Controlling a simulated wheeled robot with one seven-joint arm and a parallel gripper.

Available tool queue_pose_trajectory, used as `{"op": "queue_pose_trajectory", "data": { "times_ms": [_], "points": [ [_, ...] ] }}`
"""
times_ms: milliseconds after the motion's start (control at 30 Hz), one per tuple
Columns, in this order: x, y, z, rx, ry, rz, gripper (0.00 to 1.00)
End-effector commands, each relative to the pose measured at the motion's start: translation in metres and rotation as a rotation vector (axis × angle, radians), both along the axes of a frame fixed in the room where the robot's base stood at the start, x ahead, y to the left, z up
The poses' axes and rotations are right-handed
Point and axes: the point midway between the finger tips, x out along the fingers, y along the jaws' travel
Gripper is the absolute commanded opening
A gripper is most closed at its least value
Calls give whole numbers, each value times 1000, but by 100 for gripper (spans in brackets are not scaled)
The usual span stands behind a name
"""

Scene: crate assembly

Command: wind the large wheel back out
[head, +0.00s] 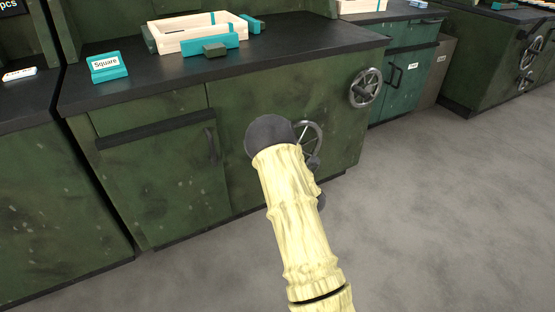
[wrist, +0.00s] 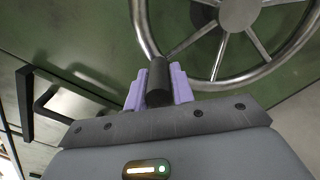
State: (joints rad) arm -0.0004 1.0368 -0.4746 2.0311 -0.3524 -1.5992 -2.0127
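A grey metal spoked handwheel (head: 314,133) is on the green cabinet's front, partly hidden behind my arm in the head view. In the wrist view its rim, spokes and hub fill the top right (wrist: 238,12). A black cylindrical handle (wrist: 159,92) sticks out from this wheel toward me. The lilac fingers of my gripper (wrist: 159,78) lie on both sides of the handle and look closed on it. In the head view my fingers are hidden by my own wrist. A second spoked wheel (head: 366,88) sits higher to the right on the same cabinet and stands free.
A dark bar handle (head: 211,145) is on the cabinet door left of the wheel. The black countertop (head: 290,42) above holds a wooden crate (head: 185,42), teal blocks and a "Square" sign (head: 107,66). Grey floor (head: 440,200) is clear to the right.

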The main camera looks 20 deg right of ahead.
Motion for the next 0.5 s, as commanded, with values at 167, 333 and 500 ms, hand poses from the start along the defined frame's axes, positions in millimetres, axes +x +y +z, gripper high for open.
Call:
{"op": "queue_pose_trajectory", "data": {
  "times_ms": [167,333,500],
  "points": [
    [-1,-2,-2,-1,5,-4,45],
    [0,-1,-1,0,1,-2,45],
    [-6,-1,1,0,1,-2,45]
  ]
}}
